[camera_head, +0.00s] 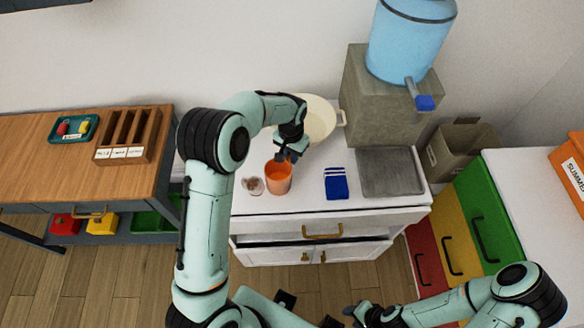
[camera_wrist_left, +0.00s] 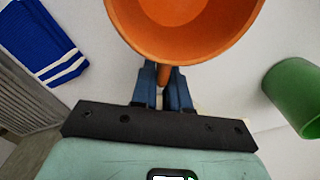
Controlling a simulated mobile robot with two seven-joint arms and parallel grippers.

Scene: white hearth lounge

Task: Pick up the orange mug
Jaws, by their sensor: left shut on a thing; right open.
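The orange mug (camera_head: 278,178) is upright at the front of the white counter, and its open rim fills the top of the left wrist view (camera_wrist_left: 185,30). My left gripper (camera_head: 287,157) reaches it from behind. In the left wrist view its blue fingers (camera_wrist_left: 166,88) are shut on the mug's handle (camera_wrist_left: 164,76). I cannot tell whether the mug's base touches the counter. My right gripper (camera_head: 358,312) is open, low at the bottom edge of the head view, away from the counter.
A folded blue cloth (camera_head: 336,183) lies to the right, beside a grey drainer (camera_head: 390,172). A cream pot (camera_head: 318,120) and a water dispenser (camera_head: 385,100) stand behind. A green cup (camera_wrist_left: 298,95) shows in the left wrist view.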

